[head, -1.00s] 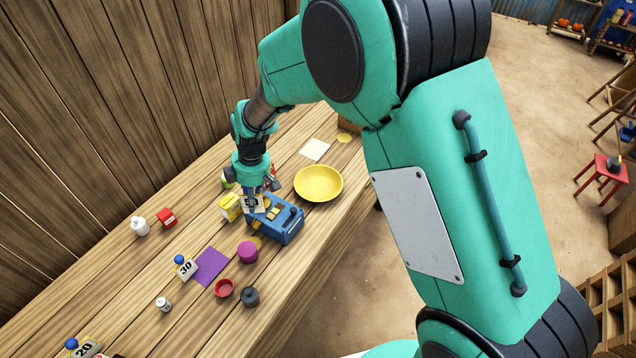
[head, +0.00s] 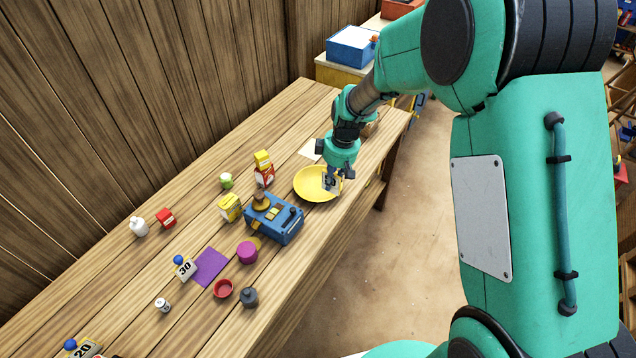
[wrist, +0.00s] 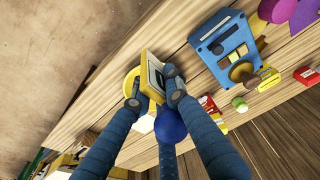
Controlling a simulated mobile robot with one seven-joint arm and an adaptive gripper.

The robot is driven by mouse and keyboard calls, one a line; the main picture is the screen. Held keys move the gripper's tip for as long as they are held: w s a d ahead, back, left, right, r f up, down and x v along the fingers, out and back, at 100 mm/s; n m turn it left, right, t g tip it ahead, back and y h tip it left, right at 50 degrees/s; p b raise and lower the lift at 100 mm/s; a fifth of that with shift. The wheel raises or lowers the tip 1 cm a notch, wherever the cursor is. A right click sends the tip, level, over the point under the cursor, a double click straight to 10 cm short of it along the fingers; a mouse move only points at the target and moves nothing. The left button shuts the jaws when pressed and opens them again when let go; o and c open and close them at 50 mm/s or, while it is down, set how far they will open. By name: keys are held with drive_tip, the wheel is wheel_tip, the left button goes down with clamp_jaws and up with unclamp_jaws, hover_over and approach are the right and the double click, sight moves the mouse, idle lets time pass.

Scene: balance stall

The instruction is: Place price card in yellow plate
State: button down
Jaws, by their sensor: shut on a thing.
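My gripper (head: 336,176) is shut on a price card (head: 329,183), a small white card with dark digits. In the wrist view the card (wrist: 152,72) shows a yellow edge between the fingertips, with a blue ball close to the camera. The yellow plate (head: 303,182) lies on the wooden table, and my gripper holds the card over its right part. I cannot tell whether the card touches the plate. In the wrist view the plate (wrist: 130,78) is mostly hidden behind the card and fingers.
A blue scale (head: 275,222) stands just left of the plate, with a red-and-yellow stack (head: 264,168) behind it. A pale sheet (head: 309,149) lies beyond the plate.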

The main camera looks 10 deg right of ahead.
wheel_tip(320, 180, down, 11)
drive_tip(key=shift+a, duration=0.15)
idle(0.4)
drive_tip(key=b, duration=0.1)
hover_over(317, 186)
drive_tip(key=shift+s+d+f, duration=0.2)
drive_tip(key=shift+d+f, duration=0.05)
drive_tip(key=shift+f, duration=0.5)
drive_tip(key=shift+f+b, duration=0.55)
drive_tip(key=shift+f, duration=1.2)
drive_tip(key=shift+f, duration=0.1)
drive_tip(key=c, duration=1.7)
unclamp_jaws()
